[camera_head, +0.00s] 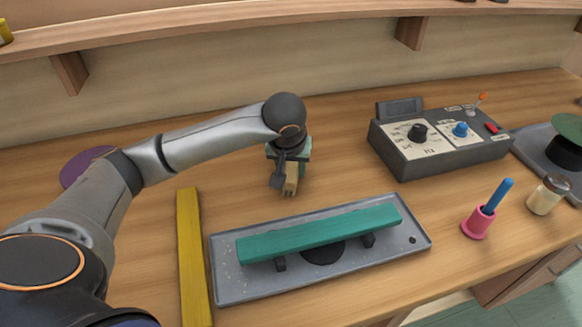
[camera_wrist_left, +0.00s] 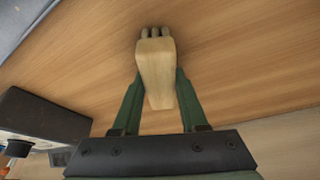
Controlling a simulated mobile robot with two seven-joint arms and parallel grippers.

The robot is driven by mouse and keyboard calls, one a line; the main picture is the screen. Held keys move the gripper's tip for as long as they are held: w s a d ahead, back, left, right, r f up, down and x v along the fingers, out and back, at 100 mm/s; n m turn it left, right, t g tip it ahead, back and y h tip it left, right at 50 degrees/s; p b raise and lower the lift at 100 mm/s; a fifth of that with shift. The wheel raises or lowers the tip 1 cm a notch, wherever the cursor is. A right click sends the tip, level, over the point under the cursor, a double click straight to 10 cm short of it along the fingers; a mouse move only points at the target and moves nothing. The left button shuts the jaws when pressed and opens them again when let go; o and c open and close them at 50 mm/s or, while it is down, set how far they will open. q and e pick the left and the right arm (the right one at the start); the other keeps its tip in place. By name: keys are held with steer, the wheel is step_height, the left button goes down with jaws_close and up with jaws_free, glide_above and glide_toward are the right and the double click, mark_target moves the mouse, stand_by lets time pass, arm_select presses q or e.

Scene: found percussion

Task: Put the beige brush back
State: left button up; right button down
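The beige brush (camera_wrist_left: 156,62) fills the gap between the two green fingers of my left gripper (camera_wrist_left: 160,84) in the left wrist view. It has a blocky tan body and several grey stubs at its far end. In the head view my left gripper (camera_head: 289,166) points down over the table behind the grey tray, with the brush (camera_head: 292,181) at its tips, partly covered by the gripper. The gripper looks shut on the brush. I cannot tell whether the brush touches the table. My right gripper is in neither view.
The grey tray (camera_head: 228,285) holds a green bar (camera_head: 320,232) on supports. A yellow bar (camera_head: 192,255) lies to its left. To the right are a dark control box (camera_head: 440,145), a pink holder (camera_head: 477,224) with a blue stick, and a jar (camera_head: 545,197). A shelf (camera_head: 230,22) runs behind.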

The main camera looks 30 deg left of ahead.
arm_select(q)
steer(key=o, duration=0.5)
steer(key=shift+c, duration=0.2)
steer(key=shift+r+p, duration=0.3)
steer(key=v, duration=1.1)
steer(key=shift+s+d+r, duration=0.15)
steer(key=shift+s+r, duration=0.05)
steer(key=shift+r, duration=0.1)
